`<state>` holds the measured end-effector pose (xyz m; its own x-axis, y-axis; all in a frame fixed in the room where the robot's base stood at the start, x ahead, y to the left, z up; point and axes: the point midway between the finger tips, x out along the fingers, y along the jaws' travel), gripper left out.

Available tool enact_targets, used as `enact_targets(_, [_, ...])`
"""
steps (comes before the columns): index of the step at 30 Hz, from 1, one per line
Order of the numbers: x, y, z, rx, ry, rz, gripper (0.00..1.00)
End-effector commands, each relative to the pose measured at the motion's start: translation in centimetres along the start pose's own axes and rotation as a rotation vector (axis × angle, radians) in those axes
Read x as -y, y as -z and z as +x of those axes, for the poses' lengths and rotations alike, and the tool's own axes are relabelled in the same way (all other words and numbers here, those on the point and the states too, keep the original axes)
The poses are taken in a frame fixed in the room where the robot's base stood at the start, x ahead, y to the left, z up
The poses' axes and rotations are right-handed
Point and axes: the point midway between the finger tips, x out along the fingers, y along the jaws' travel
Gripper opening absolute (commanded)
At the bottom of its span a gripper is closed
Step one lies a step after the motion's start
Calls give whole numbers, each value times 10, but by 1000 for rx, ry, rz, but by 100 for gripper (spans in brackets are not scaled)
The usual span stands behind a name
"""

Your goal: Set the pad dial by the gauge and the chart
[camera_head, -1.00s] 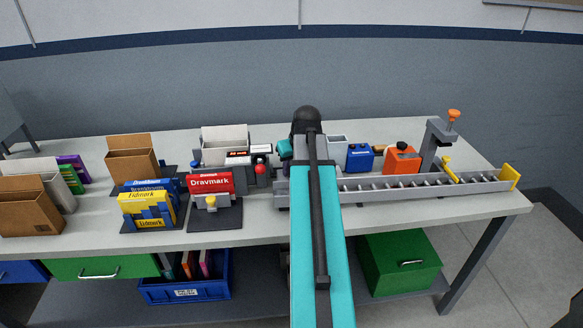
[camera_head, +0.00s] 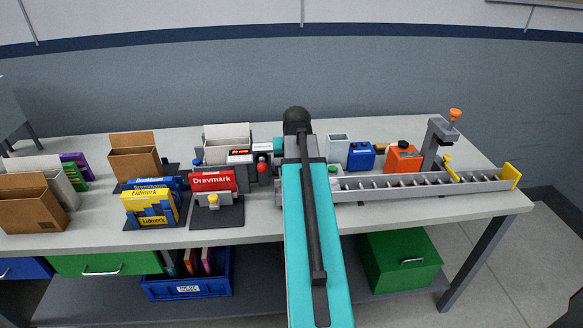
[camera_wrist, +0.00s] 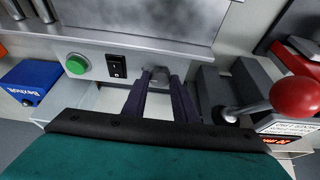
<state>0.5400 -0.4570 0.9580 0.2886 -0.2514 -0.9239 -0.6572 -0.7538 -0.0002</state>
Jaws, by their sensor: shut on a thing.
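In the wrist view my gripper (camera_wrist: 162,98) has its two dark fingers close together, shut on a small grey knob-like piece (camera_wrist: 159,75) at the edge of a grey metal panel (camera_wrist: 190,57). I cannot tell whether this piece is the pad dial. A green button (camera_wrist: 77,64) and a black rocker switch (camera_wrist: 116,66) sit on the panel to the left of the fingers. In the head view my arm hides the gripper and the held piece. A small display with red digits (camera_head: 240,153) stands left of the arm. No gauge or chart is readable.
A red-ball lever (camera_wrist: 295,97) stands right of my fingers. A long grey slatted trough (camera_head: 430,187), an orange box (camera_head: 403,157) and a blue box (camera_head: 361,156) lie to the arm's right. Red (camera_head: 212,181) and yellow (camera_head: 150,207) cartons stand left on the grey bench (camera_head: 390,221).

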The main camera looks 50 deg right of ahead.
Motion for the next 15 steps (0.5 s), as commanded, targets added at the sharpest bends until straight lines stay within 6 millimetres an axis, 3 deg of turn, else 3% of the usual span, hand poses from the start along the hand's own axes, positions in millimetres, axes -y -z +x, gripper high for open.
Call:
enact_targets(2, [1, 0, 0, 1, 3, 0, 3])
enact_targets(3, [1, 0, 0, 1, 3, 0, 29])
enact_targets(6, [1, 0, 0, 1, 2, 0, 44])
enact_targets(15, [0, 0, 0, 0, 1, -1, 44])
